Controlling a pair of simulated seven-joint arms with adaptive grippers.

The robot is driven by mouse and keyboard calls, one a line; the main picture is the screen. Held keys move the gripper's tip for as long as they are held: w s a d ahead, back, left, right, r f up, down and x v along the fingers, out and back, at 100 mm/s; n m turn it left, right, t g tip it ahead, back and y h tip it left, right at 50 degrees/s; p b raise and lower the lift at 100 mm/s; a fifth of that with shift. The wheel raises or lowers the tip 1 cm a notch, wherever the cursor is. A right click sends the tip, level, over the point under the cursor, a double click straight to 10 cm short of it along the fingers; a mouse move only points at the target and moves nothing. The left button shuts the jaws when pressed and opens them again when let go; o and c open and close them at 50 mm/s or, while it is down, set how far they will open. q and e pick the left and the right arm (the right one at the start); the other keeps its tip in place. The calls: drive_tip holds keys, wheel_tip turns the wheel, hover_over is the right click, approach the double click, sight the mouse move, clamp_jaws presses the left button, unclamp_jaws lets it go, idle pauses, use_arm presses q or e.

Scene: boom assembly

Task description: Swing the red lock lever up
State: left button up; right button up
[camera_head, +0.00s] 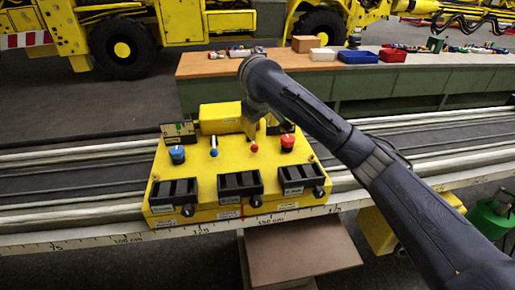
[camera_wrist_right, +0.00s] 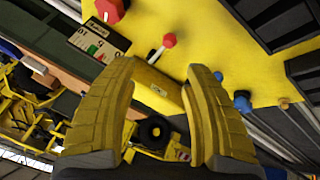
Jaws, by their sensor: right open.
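The red lock lever (camera_head: 254,148) is a small red knob on a short pale stem, on the sloped top of the yellow control box (camera_head: 222,166). In the right wrist view the red lever (camera_wrist_right: 169,40) lies just beyond the fingertips, apart from them, with its pale stem slanting. My right gripper (camera_head: 257,122) hangs above the back of the box, behind the lever. In the wrist view its two yellow fingers are spread with nothing between them, so the right gripper (camera_wrist_right: 158,80) is open. My left gripper is not in view.
A blue-tipped lever (camera_head: 213,151) stands left of the red one. A blue knob (camera_head: 177,154) and a red knob (camera_head: 288,142) flank them. Black slotted holders (camera_head: 240,184) line the front. A bench (camera_head: 420,78) with loose parts stands behind.

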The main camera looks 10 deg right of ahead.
sight(254, 146)
drive_tip(key=shift+n+h, duration=0.3)
drive_tip(key=shift+n, duration=0.1)
drive_tip(key=a+x, duration=0.1)
drive_tip(key=x, duration=0.9)
drive_tip(key=a+x, duration=0.1)
drive_tip(key=x, duration=0.4)
drive_tip(key=shift+s+a+f, duration=0.1)
drive_tip(key=shift+a+f, duration=0.2)
drive_tip(key=shift+f, duration=0.35)
clamp_jaws()
